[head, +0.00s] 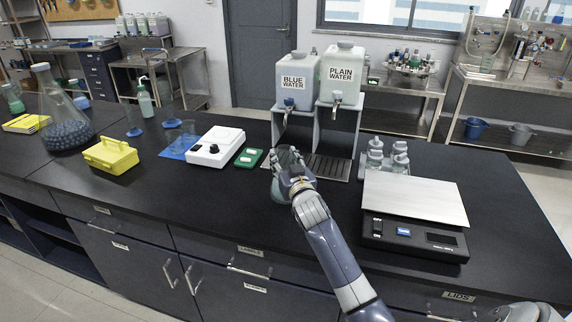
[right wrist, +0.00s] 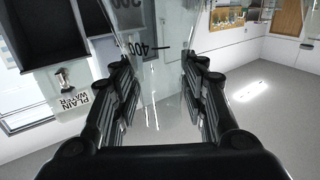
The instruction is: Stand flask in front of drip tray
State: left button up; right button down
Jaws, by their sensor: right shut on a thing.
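My right gripper (head: 286,170) is shut on a clear glass flask (head: 290,154), just left of the drip tray's front part in the head view. The flask is largely hidden by the gripper there. In the right wrist view the flask (right wrist: 158,80) stands between the two fingers, with a black 400 mark on its glass. I cannot tell whether its base touches the counter. The dark slatted drip tray (head: 332,168) lies below the taps of the blue water and plain water dispensers.
The blue water tank (head: 297,70) and plain water tank (head: 343,62) stand behind. Several grey bottles (head: 399,160) and a scale (head: 415,200) are to the right. A white stirrer (head: 214,150) and green pad (head: 248,157) are to the left. The black counter (head: 215,195) is clear in front.

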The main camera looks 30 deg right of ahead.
jog(key=shift+w+d, duration=0.3)
jog(key=shift+d, duration=0.3)
notch_tip(320, 180, down, 3)
jog(key=shift+p, duration=0.4)
jog(key=shift+f, duration=0.2)
jog(key=c, duration=0.9)
grip_release()
jog(key=shift+f, duration=0.2)
jog(key=shift+c, duration=0.2)
jog(key=shift+s, duration=0.1)
jog(key=b+v, duration=0.1)
jog(key=v, duration=1.1)
jog(key=shift+b, duration=0.35)
